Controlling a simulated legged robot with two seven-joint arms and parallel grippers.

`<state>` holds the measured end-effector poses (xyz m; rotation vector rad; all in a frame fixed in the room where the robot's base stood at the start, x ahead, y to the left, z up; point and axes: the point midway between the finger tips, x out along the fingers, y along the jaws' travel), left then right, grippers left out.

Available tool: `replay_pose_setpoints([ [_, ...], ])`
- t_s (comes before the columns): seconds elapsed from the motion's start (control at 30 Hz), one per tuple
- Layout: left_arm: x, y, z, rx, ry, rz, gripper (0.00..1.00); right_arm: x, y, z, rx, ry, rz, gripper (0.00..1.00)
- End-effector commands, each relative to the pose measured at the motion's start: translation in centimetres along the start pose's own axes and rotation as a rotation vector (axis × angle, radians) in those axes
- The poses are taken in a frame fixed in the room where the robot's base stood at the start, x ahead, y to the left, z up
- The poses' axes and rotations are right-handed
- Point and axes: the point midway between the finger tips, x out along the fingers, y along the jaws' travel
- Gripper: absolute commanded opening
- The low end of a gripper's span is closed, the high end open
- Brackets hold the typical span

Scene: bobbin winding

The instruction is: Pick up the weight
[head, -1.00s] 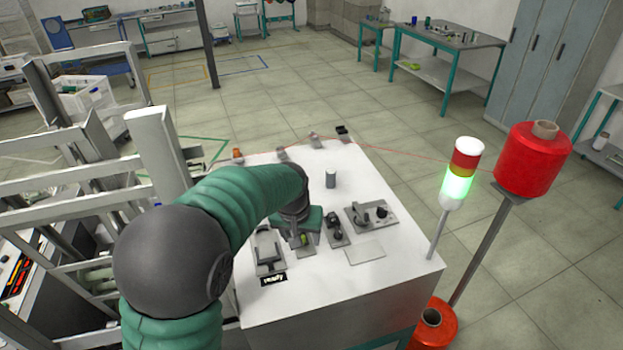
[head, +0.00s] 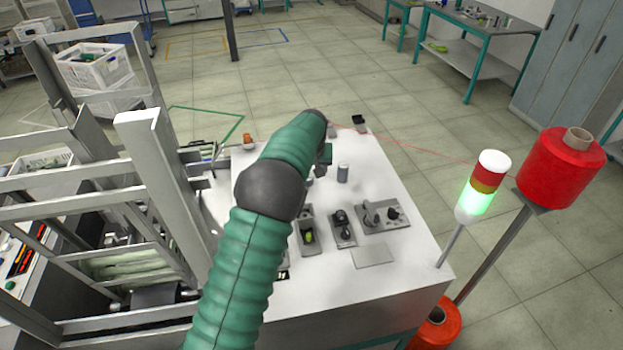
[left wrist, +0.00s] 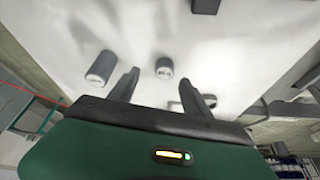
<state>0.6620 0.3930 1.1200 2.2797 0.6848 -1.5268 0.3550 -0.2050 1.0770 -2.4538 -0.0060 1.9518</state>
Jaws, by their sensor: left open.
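A grey cylinder (head: 343,172) stands on the white table top, right of my left arm in the head view. The left wrist view shows two grey cylinders: a larger one (left wrist: 101,68) left of the fingers and a shorter one (left wrist: 164,68) between and just beyond the fingertips. I cannot tell for sure which is the weight. My left gripper (left wrist: 160,77) is open and empty above the table. In the head view my arm hides most of it. My right gripper is not in view.
Small trays (head: 307,235) and a control block with knobs (head: 382,215) sit on the table (head: 330,290). A signal lamp (head: 483,188) and a red thread spool (head: 562,168) stand right. A grey metal frame (head: 160,180) stands left. A red thread crosses behind.

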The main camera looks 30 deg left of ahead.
Motion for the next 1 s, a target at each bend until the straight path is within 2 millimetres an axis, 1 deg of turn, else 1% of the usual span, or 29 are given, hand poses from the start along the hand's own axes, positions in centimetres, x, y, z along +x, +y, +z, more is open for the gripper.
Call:
replay_pose_setpoints([
  [0.17, 2.4, -0.2, 0.0, -0.001, -0.003, -0.003, 0.57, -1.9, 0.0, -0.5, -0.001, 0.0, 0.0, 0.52],
  [0.23, 3.7, -0.1, 0.1, 0.0, -0.001, -0.003, 0.57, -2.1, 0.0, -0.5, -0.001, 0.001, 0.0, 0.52],
  [0.3, 4.4, 0.0, 0.1, 0.001, 0.001, -0.003, 0.57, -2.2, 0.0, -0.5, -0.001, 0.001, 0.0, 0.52],
  [0.53, 4.8, 0.3, 0.2, 0.001, 0.003, -0.004, 0.57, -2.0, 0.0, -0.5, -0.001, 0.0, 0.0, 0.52],
  [0.9, 4.9, -0.2, 0.1, -0.001, 0.001, -0.001, 0.08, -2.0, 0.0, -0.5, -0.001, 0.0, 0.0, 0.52],
  [0.97, 4.9, -0.1, 0.1, -0.001, 0.001, -0.002, 0.0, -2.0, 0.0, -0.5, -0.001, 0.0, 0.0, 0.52],
  [1.0, 4.9, -0.1, 0.1, 0.0, 0.001, -0.002, 0.0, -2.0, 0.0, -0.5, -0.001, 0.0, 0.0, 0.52],
])
